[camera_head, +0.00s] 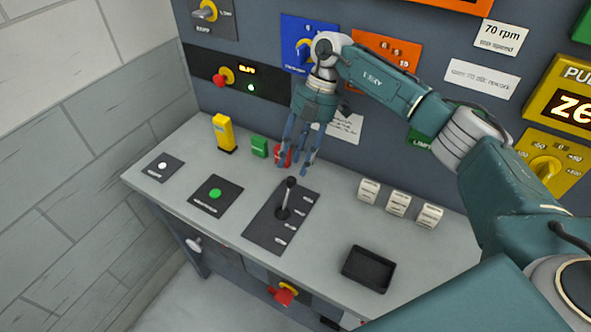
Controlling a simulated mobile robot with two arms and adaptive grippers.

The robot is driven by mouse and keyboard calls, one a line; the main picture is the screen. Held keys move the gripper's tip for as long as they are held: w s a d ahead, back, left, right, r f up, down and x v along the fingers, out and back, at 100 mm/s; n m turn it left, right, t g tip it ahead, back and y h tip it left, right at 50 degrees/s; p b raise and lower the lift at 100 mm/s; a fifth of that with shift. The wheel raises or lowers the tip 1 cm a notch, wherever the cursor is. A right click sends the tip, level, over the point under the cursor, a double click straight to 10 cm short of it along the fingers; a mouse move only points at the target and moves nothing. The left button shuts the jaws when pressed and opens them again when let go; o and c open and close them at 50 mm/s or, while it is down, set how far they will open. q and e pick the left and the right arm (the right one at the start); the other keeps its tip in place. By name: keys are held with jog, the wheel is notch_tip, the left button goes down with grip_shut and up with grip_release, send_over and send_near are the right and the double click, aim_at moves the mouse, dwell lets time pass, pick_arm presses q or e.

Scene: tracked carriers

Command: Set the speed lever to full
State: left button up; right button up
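The lever (286,200) stands on a dark plate (262,233) on the grey console top. It has a dark knob on a pale metal stem, and its foot is near the middle of the plate. Small pale marks run along the plate's right side; their lettering is too small to read. My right gripper (299,169) points down just above and behind the knob, with its blue fingers spread and nothing between them. It looks apart from the knob, though the depth is hard to judge. My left gripper is not in view.
A red item (282,155), a green block (259,147) and a yellow block (223,133) stand behind the lever. A green button (215,194) is left, a black tray (368,269) right front. Several pale counters (398,204) sit right. The upright panel closes the back.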

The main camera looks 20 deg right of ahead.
notch_tip(320, 180, up, 4)
jog(key=shift+d+f, duration=0.1)
dwell(0.4)
